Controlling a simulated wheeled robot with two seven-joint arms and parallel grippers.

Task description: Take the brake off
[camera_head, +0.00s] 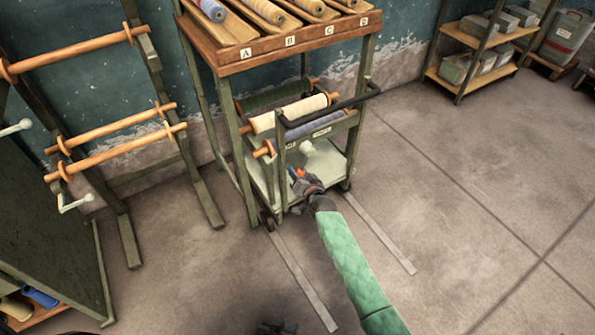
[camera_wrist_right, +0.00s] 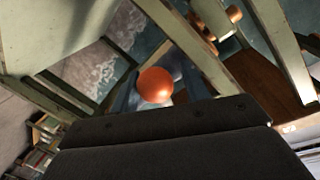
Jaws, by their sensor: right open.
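An orange ball knob (camera_head: 299,172), which looks like the end of the brake lever, sits low at the near side of the green-framed cart (camera_head: 279,165). It also shows in the right wrist view (camera_wrist_right: 155,85), just beyond the dark edge of my gripper. The lever's shaft is mostly hidden. My right gripper (camera_head: 303,183) is open right at the knob, with the green-sleeved arm coming up from below. I cannot tell whether it touches the knob. My left gripper (camera_head: 276,327) shows only as a dark shape at the bottom edge; its jaws are unclear.
The cart carries several fabric rolls and has a black handle (camera_head: 340,107). It stands under a wooden-topped rack (camera_head: 285,48) lettered A to D. Two flat rails (camera_head: 378,236) run along the floor. A rack with wooden rods (camera_head: 110,130) stands left. The floor on the right is clear.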

